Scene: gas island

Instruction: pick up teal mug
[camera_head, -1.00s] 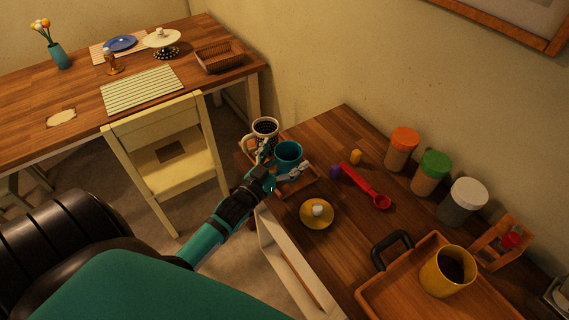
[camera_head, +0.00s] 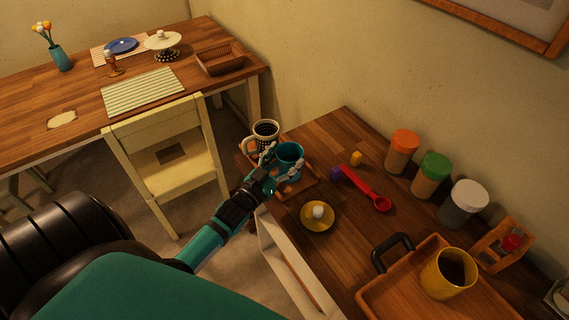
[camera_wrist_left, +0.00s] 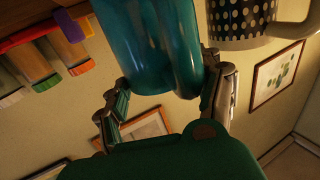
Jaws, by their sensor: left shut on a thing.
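The teal mug (camera_head: 289,156) is at the near-left end of the wooden counter, over a small wooden tray (camera_head: 309,186). My left gripper (camera_head: 281,164) reaches it from the front left and is shut on it, one finger on each side. In the left wrist view the teal mug (camera_wrist_left: 150,45) fills the top middle, between the two fingers (camera_wrist_left: 168,95). I cannot tell whether the mug's base still touches the tray. My right gripper is not in view.
A dotted mug (camera_head: 265,131) stands close beside the teal mug; it also shows in the left wrist view (camera_wrist_left: 240,18). A yellow saucer (camera_head: 317,224), a red spoon (camera_head: 366,187) and several lidded jars stand nearby. A chair (camera_head: 165,150) is to the left.

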